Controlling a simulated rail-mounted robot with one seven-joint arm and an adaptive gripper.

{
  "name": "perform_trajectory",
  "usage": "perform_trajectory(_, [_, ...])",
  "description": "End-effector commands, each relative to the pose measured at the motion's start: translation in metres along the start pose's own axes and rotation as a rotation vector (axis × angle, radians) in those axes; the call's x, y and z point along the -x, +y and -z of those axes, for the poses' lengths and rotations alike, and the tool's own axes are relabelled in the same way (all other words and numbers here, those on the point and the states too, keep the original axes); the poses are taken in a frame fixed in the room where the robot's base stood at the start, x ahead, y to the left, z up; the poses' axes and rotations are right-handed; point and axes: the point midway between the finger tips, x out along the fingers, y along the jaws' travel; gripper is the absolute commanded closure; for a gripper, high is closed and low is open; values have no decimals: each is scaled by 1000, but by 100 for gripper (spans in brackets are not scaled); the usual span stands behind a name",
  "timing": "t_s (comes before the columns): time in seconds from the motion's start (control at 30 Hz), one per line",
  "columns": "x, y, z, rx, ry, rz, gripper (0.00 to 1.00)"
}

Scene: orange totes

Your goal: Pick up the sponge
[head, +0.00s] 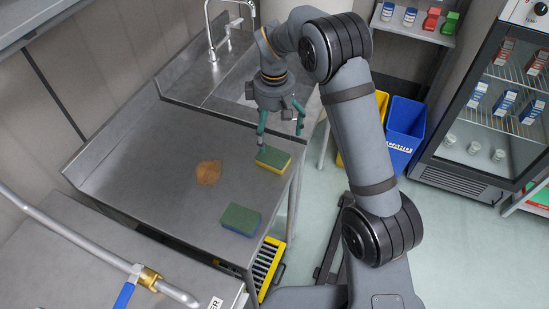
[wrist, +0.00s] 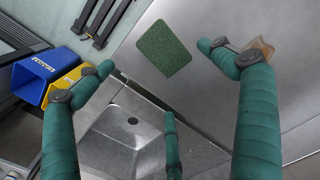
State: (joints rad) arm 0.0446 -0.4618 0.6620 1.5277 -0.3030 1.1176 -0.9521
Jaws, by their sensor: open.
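A sponge with a green top and yellow side (head: 273,158) lies on the steel table near its right edge in the head view. Its green face also shows in the wrist view (wrist: 164,50), between the fingertips. My gripper (head: 281,137) is open and empty, with teal fingers pointing down above this sponge. One finger overlaps the sponge's far side in the head view, and I cannot tell if it touches. A second sponge, green on top with a bluish side (head: 241,219), lies nearer on the same table.
The steel table (head: 150,160) is otherwise mostly clear. A sink with a faucet (head: 228,30) is at the back. A blue bin (head: 405,130) and a fridge (head: 490,110) stand right.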

Motion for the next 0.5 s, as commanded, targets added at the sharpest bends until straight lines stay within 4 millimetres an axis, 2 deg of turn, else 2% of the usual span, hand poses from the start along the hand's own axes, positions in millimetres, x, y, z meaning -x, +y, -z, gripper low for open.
perform_trajectory(0.1, [-19,-1,-1,-1,-4,3,6])
perform_trajectory(0.37, [-42,-1,-2,-2,-2,1,6])
perform_trajectory(0.5, [-61,-4,-5,-1,-4,3,6])
